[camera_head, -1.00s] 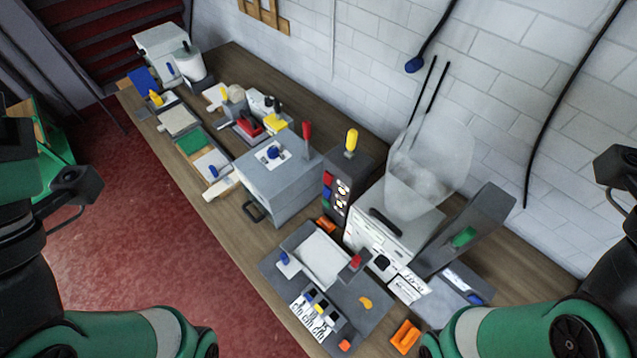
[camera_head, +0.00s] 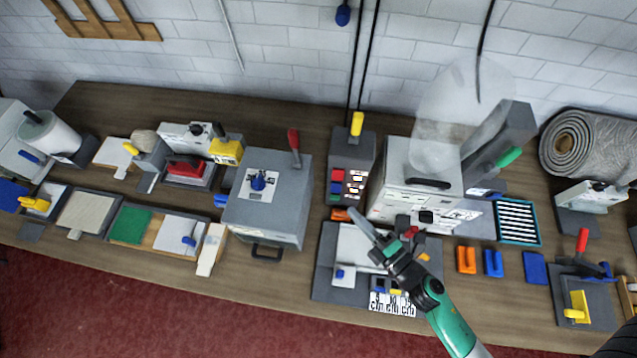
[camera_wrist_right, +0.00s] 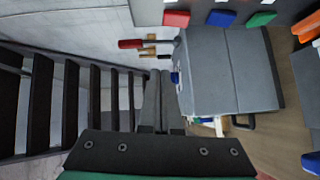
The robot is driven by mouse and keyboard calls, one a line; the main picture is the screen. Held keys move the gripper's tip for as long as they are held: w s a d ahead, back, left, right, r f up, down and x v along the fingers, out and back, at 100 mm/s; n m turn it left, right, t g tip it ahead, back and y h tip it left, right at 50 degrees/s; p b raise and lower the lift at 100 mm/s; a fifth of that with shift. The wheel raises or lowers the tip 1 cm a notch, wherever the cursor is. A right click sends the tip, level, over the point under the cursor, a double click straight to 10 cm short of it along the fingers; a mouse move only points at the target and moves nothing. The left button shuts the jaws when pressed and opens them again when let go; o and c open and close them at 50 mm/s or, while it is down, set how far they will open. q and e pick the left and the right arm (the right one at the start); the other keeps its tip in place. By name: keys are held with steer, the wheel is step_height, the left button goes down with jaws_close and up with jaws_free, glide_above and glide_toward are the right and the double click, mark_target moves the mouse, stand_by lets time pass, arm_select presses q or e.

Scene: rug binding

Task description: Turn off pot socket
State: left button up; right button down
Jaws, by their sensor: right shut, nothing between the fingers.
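The dark socket block (camera_head: 349,156) stands at the table's middle with a yellow lever on top. Its front carries red (camera_head: 338,175), blue (camera_head: 336,187) and green (camera_head: 334,198) switches beside lit indicators. In the right wrist view, the red (camera_wrist_right: 176,18), blue (camera_wrist_right: 221,18) and green (camera_wrist_right: 262,18) switches show along the top edge. I cannot tell which switch is the pot's. A pale grey machine (camera_head: 408,187) with steam above it stands right of the block. My right gripper (camera_head: 360,219) is shut and empty, below and in front of the block, apart from the switches; it also shows in the right wrist view (camera_wrist_right: 160,85).
A grey box (camera_head: 268,205) with a red lever stands left of the block. A flat grey station (camera_head: 325,270) lies under my right gripper. Orange (camera_head: 466,260) and blue (camera_head: 493,263) pieces lie to the right. A rolled rug (camera_head: 590,145) is at the far right.

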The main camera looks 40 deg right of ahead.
steer(key=s+f, duration=0.1)
steer(key=s+d+f, duration=0.1)
steer(key=s, duration=0.1)
steer(key=shift+f+m+g, duration=0.15)
steer(key=shift+m+g, duration=0.15)
steer(key=shift+g, duration=0.1)
glide_toward(334, 178)
steer(key=w+a, duration=0.3)
steer(key=w, duration=0.1)
steer(key=d, duration=0.1)
steer(key=w+d, duration=0.1)
steer(key=d, duration=0.1)
steer(key=shift+w+d+f, duration=0.15)
steer(key=shift+w+f, duration=0.1)
steer(key=shift+w, duration=0.1)
